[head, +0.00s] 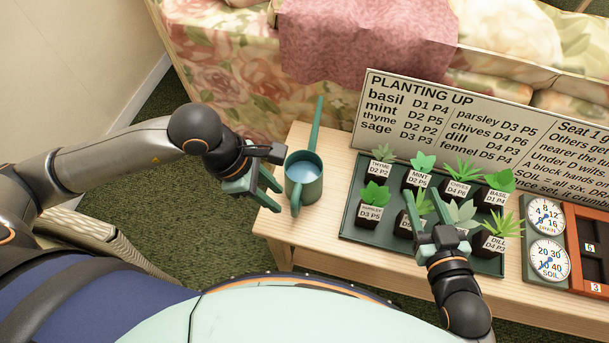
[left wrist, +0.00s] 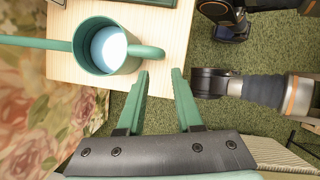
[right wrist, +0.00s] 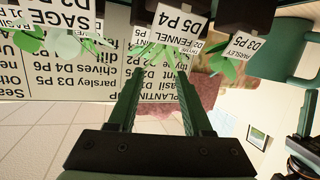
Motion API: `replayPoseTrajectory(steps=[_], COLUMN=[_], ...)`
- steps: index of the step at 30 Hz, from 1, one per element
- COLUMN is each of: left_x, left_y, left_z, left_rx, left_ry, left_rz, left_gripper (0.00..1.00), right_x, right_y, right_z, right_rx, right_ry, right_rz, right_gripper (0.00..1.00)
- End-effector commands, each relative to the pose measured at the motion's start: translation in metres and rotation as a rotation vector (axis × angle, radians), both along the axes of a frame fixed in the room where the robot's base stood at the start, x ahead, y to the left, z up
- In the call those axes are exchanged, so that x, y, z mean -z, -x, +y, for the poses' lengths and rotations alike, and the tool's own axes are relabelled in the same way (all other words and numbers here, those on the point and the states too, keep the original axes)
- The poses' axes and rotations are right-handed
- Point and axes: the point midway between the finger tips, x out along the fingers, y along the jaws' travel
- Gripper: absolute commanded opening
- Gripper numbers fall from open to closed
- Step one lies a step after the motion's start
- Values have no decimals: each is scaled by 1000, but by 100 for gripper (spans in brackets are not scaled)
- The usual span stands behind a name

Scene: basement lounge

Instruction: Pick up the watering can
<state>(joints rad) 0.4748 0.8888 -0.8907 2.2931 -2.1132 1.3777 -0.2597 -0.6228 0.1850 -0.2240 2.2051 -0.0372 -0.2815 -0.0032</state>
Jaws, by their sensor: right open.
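The green watering can (head: 315,187) stands upright at the left end of the wooden table, with pale blue water inside. Its long spout (head: 317,125) points away from me, and its handle (head: 295,197) faces my side. In the left wrist view the can (left wrist: 90,60) and its handle (left wrist: 150,52) show just beyond the fingertips. My left gripper (head: 279,176) is open and empty beside the can, close to the handle; the fingers (left wrist: 160,76) are apart. My right gripper (head: 423,198) is open, low over the front of the plant tray.
The dark green tray (head: 347,228) holds several labelled potted plants. Behind it stands a planting sign (head: 440,112). Two dials (head: 547,260) and an orange-framed box (head: 575,225) are at the right. A floral sofa (head: 215,70) is behind the table (head: 310,250).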

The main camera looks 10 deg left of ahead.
Motion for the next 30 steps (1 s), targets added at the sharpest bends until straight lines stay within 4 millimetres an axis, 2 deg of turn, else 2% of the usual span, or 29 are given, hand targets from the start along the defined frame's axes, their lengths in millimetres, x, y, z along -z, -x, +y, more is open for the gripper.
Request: replayPoseTrajectory(steps=[1,6,14,24,30], left_x=[11,32,45,81,87], left_y=[0,-2,-3,-5,-6], left_z=[-4,-13,-19,-36,-39], left_rx=[0,-1,-1,0,0], left_ry=[2,4,4,4,4], left_rz=[5,4,4,4,4], left_gripper=[35,35,35,35,35], right_x=[-8,-37,-56,-113,-125], right_y=[-4,-11,-14,-15,-13], right_z=[0,1,1,4,5], right_rx=[-3,-13,-20,-49,-55], right_ry=[0,-1,-2,-3,-4], right_rz=[-43,-159,-237,-471,-519], right_gripper=[50,50,50,50,50])
